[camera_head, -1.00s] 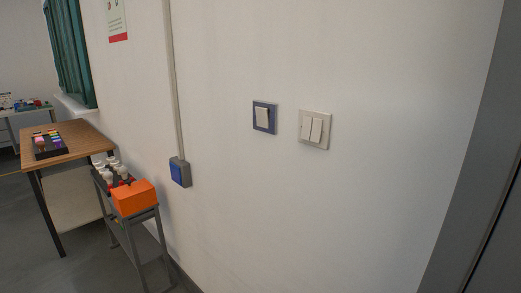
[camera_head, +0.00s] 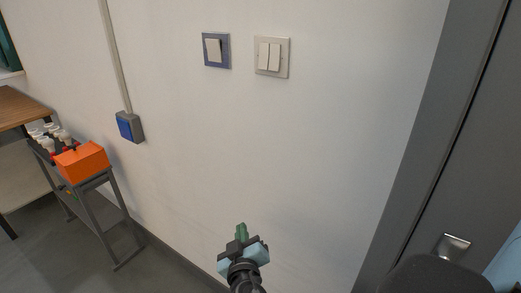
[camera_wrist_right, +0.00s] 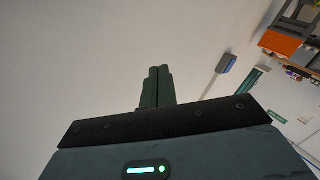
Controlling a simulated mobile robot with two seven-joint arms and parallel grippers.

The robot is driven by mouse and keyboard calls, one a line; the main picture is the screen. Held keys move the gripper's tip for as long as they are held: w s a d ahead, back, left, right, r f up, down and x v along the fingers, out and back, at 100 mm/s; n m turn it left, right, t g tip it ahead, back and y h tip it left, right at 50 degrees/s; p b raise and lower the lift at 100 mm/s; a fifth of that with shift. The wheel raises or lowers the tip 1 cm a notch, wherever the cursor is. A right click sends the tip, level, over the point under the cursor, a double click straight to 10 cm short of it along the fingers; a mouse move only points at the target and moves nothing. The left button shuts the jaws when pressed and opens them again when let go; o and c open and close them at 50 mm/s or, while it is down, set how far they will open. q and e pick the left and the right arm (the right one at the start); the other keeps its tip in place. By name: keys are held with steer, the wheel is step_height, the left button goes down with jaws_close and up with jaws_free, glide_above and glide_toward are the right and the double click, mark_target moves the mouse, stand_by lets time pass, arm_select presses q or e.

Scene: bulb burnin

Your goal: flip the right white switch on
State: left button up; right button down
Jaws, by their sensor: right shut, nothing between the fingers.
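A white double switch plate (camera_head: 259,71) with two rockers is on the wall in the head view, and its right white switch (camera_head: 274,58) is the right-hand rocker. To its left is a blue-framed plate (camera_head: 226,63) with one white rocker. My right gripper (camera_head: 241,231) is low in the head view, well below the switches and apart from them. Its green fingers (camera_wrist_right: 157,88) are together and empty in the right wrist view, with bare wall behind. The switches do not show in the wrist view. My left gripper is not in view.
A grey-blue wall box (camera_head: 129,127) hangs under a conduit at left. An orange box (camera_head: 83,162) and several white bulbs stand on a narrow grey stand. A grey door frame (camera_head: 425,130) and door handle are at right. The wall between is clear.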

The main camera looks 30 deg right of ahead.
mark_target(273, 62)
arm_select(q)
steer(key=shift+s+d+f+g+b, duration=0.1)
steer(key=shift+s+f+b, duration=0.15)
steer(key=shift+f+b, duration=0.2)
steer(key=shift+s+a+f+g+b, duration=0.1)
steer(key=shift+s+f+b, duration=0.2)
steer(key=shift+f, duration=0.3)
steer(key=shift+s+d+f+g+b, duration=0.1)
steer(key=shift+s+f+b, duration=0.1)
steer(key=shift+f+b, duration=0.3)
arm_select(e)
step_height(273, 62, up, 31)
steer(key=m+g+h, duration=0.5)
steer(key=m+h, duration=0.9)
steer(key=h, duration=0.1)
steer(key=shift+a+f+h, duration=0.2)
steer(key=shift+a+h, duration=0.1)
steer(key=shift+a, duration=0.15)
steer(key=shift+w, duration=0.1)
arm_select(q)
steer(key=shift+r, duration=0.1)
arm_select(e)
steer(key=shift+r, duration=0.1)
